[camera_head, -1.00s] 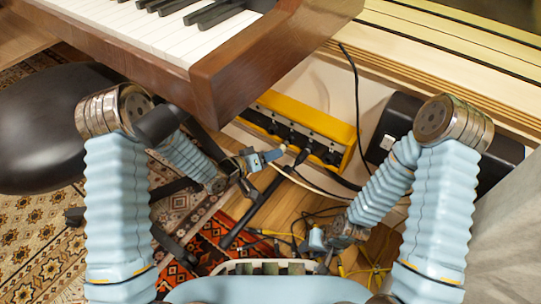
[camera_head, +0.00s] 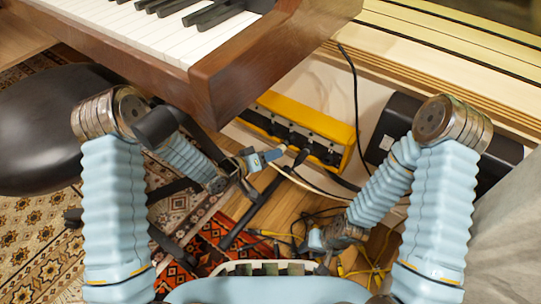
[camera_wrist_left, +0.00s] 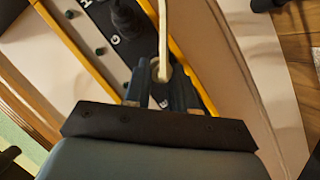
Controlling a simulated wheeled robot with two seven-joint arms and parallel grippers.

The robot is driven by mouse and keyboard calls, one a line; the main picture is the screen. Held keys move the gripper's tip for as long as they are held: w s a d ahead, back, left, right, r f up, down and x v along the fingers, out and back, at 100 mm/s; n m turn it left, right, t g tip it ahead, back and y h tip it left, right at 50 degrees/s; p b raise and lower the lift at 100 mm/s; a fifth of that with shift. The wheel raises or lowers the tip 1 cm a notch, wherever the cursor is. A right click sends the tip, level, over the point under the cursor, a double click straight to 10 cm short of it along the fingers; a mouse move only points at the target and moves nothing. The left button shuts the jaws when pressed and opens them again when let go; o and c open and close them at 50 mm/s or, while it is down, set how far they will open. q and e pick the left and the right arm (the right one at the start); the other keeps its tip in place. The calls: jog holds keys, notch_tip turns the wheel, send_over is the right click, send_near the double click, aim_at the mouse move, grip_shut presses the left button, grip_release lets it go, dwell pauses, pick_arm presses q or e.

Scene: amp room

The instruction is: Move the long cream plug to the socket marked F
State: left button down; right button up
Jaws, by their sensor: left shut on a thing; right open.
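My left gripper (camera_head: 272,156) is at the front face of the yellow-edged socket box (camera_head: 346,133). In the left wrist view its fingers (camera_wrist_left: 161,90) are shut on the cream plug (camera_wrist_left: 156,68), mostly hidden between them. A cream cable (camera_wrist_left: 164,22) runs from it up across the panel. Whether the plug sits in a socket cannot be told. A black plug (camera_wrist_left: 127,18) stands in the panel just beyond. One panel letter looks like H; the mark F is not readable. My right gripper (camera_head: 326,240) is open, low and to the right, near loose cables.
The brown piano (camera_head: 235,75) overhangs the box at upper left. A black box (camera_head: 395,120) stands right of it. Dark cables (camera_head: 343,182) lie in front, and yellow cables (camera_head: 372,272) lie on the wooden floor. A black stool (camera_head: 45,130) is far left.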

pick_arm(q)
jog(key=shift+w+d, duration=0.55)
jog(key=shift+w, duration=0.2)
dwell(1.7)
jog(key=c, duration=0.8)
grip_release()
jog(key=shift+c, duration=0.2)
